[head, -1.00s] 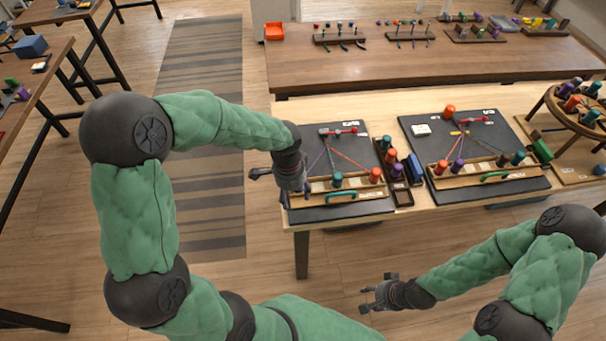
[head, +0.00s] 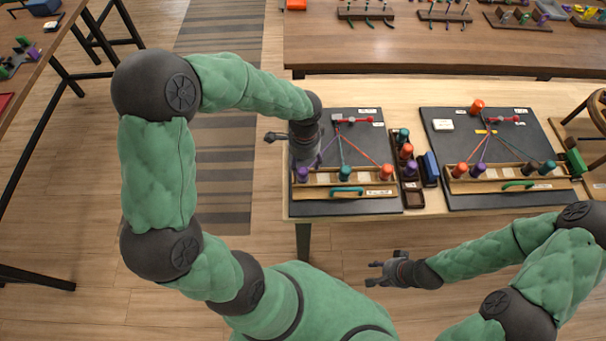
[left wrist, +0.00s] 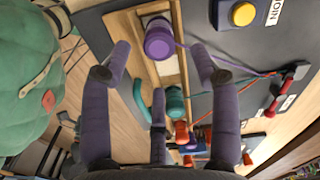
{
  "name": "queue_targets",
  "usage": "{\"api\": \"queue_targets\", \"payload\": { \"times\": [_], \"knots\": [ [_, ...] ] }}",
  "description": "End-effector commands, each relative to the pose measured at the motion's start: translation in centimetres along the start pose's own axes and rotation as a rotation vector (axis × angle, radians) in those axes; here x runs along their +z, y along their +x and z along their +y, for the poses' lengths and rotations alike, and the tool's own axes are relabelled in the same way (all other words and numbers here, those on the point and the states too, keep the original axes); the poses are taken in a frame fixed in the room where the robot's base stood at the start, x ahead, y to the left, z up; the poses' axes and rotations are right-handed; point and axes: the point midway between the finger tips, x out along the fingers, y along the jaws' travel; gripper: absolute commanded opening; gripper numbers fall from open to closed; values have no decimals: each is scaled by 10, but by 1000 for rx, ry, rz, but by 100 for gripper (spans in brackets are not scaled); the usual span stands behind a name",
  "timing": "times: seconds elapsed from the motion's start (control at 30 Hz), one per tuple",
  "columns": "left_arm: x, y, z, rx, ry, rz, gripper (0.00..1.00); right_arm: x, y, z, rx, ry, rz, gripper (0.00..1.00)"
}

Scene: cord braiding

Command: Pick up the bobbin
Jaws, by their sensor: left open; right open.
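A purple bobbin (head: 302,174) stands at the left end of the wooden rack (head: 325,187) on the left black board (head: 330,208). A teal bobbin (head: 345,172) and an orange bobbin (head: 386,171) stand to its right, with cords running back from them. My left gripper (head: 304,160) is over the purple bobbin, partly in front of its cord. In the left wrist view, its spread fingers (left wrist: 165,75) are open and empty, with the purple bobbin (left wrist: 159,42) just beyond them and the teal bobbin (left wrist: 175,103) lower. My right gripper (head: 373,273) is open and empty, in front of the table.
A dark tray (head: 413,197) holding spare bobbins and a blue block (head: 430,168) lie between the boards. A second board (head: 480,200) with bobbins and cords is to the right. A yellow button (left wrist: 243,14) shows in the left wrist view.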

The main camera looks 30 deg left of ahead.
Motion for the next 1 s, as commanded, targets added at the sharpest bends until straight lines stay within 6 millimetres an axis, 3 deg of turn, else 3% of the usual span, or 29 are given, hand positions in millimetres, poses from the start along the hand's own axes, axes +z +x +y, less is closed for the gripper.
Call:
{"api": "queue_targets", "payload": {
  "times": [0.33,0.6,0.67,0.83,1.0],
  "knots": [
    [4,45,-1,2,0,-1,62,-1,17,6,0,0,0,46],
    [4,48,-1,0,0,1,62,-1,17,6,0,0,0,46],
    [4,48,-1,0,0,1,47,-1,17,6,0,0,0,46],
    [4,48,-1,1,0,0,0,-1,17,6,0,0,0,46],
    [4,48,-1,1,0,0,0,-1,17,6,0,0,0,46]
  ]
}}
